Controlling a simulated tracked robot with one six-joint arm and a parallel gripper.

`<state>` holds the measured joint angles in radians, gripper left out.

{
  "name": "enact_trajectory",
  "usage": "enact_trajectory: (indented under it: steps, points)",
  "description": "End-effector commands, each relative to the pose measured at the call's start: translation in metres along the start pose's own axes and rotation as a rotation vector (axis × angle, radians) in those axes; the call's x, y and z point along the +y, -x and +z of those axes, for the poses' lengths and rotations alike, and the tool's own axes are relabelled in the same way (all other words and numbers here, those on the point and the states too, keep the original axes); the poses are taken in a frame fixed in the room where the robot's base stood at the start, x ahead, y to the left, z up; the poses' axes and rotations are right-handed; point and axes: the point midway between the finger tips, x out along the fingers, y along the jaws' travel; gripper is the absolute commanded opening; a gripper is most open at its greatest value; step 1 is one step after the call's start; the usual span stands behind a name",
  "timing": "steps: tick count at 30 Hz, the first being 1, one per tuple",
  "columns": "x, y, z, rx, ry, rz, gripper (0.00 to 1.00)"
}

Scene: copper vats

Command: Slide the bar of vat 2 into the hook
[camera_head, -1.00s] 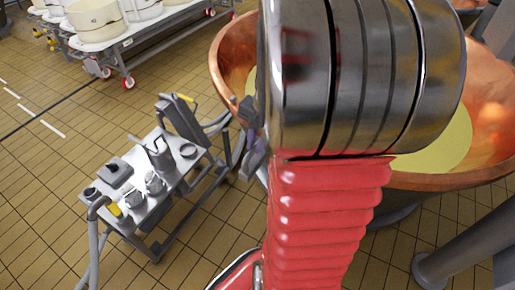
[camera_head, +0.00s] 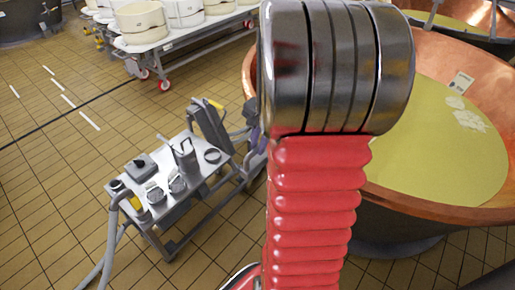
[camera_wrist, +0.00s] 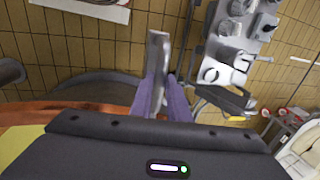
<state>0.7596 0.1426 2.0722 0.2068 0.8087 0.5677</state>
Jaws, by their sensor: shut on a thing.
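A copper vat (camera_head: 432,47) with yellow-green liquid (camera_head: 430,140) stands at the right in the head view. Its rim (camera_wrist: 60,110) shows at the lower left of the wrist view. My gripper (camera_wrist: 162,90), with purple fingers, is shut on a flat grey metal bar (camera_wrist: 157,62) at the centre of the wrist view. The gripper is just outside the vat's rim there. In the head view my gripper (camera_head: 254,155) is mostly hidden behind my arm. I cannot make out the hook or a vat number.
A steel trolley (camera_head: 140,217) with cups and tools stands left of the vat, close to my gripper. A wheeled table (camera_head: 200,33) with white tubs is at the back. Another copper vat (camera_head: 475,12) is at the back right. The tiled floor at the left is clear.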

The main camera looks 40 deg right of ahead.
Motion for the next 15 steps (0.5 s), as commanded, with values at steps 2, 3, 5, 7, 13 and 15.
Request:
enact_trajectory:
  steps: [2, 3, 5, 7, 13, 15]
  points:
    - [-0.003, 0.0015, 0.0005, 0.0, -0.001, -0.007, 0.0]
    - [-0.0027, 0.0016, 0.0004, 0.0, -0.001, -0.007, 0.0]
    - [-0.0023, 0.0017, 0.0001, 0.0, -0.002, -0.006, 0.0]
    - [-0.0018, 0.0018, -0.0001, 0.0, -0.002, -0.006, 0.18]
    - [0.0002, 0.0012, -0.0008, 0.0, -0.004, -0.003, 0.32]
    - [0.0008, 0.0011, -0.001, 0.0, -0.004, -0.002, 0.34]
